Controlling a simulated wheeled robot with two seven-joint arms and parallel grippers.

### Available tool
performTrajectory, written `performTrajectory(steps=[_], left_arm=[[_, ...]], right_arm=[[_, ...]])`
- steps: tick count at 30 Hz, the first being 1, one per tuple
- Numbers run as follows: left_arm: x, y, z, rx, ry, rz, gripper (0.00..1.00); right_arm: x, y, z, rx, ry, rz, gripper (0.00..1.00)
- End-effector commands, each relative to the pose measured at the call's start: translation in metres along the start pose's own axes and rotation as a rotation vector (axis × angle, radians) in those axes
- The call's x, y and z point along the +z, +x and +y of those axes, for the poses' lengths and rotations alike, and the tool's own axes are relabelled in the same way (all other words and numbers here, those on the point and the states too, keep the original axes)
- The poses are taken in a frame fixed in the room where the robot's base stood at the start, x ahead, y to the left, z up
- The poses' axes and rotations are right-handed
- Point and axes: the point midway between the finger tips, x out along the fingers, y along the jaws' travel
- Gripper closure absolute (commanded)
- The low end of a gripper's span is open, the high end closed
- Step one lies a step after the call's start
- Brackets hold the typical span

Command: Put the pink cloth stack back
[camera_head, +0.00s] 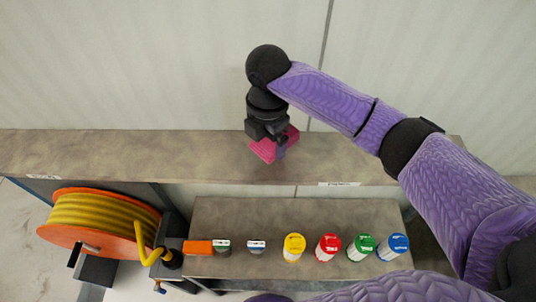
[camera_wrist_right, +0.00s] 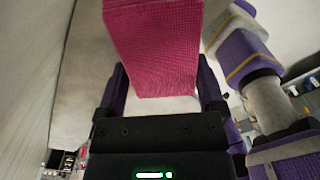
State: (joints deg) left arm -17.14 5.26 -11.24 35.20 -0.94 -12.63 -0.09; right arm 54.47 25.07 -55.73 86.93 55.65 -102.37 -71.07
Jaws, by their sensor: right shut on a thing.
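The pink cloth stack (camera_head: 264,150) is at my right gripper (camera_head: 280,148), over the upper shelf in the head view. In the right wrist view the pink cloth stack (camera_wrist_right: 152,45) stands between the two fingers of my right gripper (camera_wrist_right: 165,85), which is shut on it. The gripper hides part of the stack in the head view. I cannot tell whether the stack touches the shelf (camera_head: 120,155). My left gripper is not in view.
A lower bench (camera_head: 300,215) holds yellow (camera_head: 294,247), red (camera_head: 328,247), green (camera_head: 361,247) and blue (camera_head: 394,246) lidded containers. An orange box (camera_head: 197,247) sits at its left end. A yellow hose reel (camera_head: 100,222) stands left. The upper shelf's left part is clear.

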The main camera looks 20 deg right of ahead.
Motion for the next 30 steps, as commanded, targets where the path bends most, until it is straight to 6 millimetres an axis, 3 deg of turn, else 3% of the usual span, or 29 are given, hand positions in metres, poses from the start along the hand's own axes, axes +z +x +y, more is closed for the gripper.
performTrajectory(steps=[9, 19, 20, 21, 30], left_arm=[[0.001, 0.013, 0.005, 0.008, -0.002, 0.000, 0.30], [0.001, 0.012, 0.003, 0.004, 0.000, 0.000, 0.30], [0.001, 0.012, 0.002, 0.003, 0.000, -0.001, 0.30], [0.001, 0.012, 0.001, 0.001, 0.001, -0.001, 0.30], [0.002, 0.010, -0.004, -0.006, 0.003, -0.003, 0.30]], right_arm=[[0.001, 0.055, 0.001, -0.001, 0.001, -0.001, 0.60], [0.002, 0.057, 0.002, 0.001, 0.000, -0.001, 0.60], [0.002, 0.058, 0.002, 0.001, 0.000, -0.002, 0.11], [0.002, 0.057, 0.002, 0.001, 0.000, -0.002, 0.02], [0.003, 0.050, 0.002, 0.002, 0.000, -0.002, 0.00]])
